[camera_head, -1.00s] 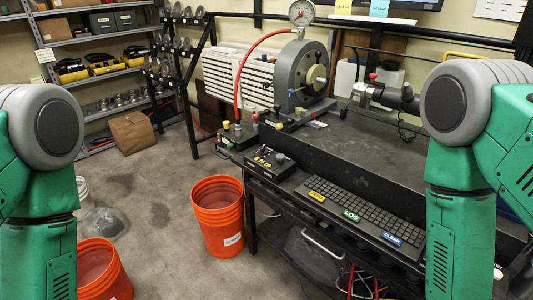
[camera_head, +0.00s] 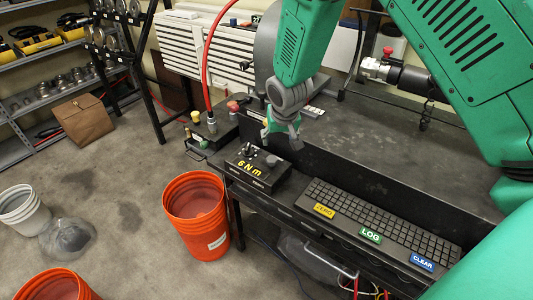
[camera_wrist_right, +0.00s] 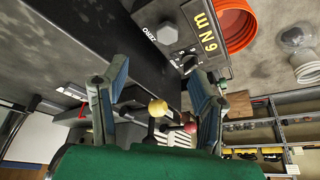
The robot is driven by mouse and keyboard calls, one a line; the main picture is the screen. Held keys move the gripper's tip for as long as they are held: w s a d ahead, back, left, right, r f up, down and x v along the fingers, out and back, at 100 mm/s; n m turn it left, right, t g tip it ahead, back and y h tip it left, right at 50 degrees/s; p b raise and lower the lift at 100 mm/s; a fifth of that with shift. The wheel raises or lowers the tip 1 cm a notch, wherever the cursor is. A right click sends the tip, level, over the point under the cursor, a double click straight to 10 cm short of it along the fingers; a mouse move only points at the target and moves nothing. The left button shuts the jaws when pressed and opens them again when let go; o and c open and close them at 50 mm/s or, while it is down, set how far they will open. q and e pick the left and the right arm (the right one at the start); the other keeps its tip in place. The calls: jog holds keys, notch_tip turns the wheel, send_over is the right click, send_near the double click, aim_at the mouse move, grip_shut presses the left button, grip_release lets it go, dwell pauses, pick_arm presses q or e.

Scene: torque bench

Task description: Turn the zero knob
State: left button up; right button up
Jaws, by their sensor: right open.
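In the head view, the knob (camera_head: 271,161) is on the right of the box top (camera_head: 256,184). My right gripper (camera_head: 282,138) is just above and behind the box, pointing down. In the right wrist view, its two fingers (camera_wrist_right: 157,70) are spread, with nothing between them. The knob lies beyond the fingertips, apart from them. My left gripper is out of view.
A smaller switch (camera_wrist_right: 188,62) sits beside the knob. A keyboard (camera_head: 385,225) with ZERO, LOG and CLEAR labels lies right of the box. Yellow and red knobs (camera_head: 233,106) stand behind. An orange bucket (camera_head: 196,205) is on the floor at left. The dark bench top (camera_head: 400,165) is mostly clear.

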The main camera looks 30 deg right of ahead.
send_over(271, 159)
jog(key=s+a, duration=0.2)
notch_tip(271, 159, down, 6)
jog(key=shift+f, duration=0.2)
jog(key=d+f, duration=0.1)
jog(key=w+d+f, duration=0.1)
jog(key=f, duration=0.1)
jog(key=d+f, duration=0.1)
jog(key=shift+w+d+f+p, duration=0.1)
jog(key=shift+w+f+p, duration=0.15)
jog(key=shift+f+p, duration=0.05)
jog(key=shift+w+d+f, duration=0.15)
jog(key=shift+f, duration=0.15)
jog(key=shift+a+r, duration=0.2)
jog(key=shift+a, duration=0.45)
jog(key=shift+a+r, duration=0.1)
jog(key=shift+a, duration=0.2)
jog(key=c, duration=0.4)
jog(key=shift+a, duration=0.15)
jog(key=c, duration=0.7)
jog(key=shift+d, duration=0.6)
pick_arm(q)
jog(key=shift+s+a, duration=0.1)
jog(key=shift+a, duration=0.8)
pick_arm(e)
jog(key=shift+a, duration=0.35)
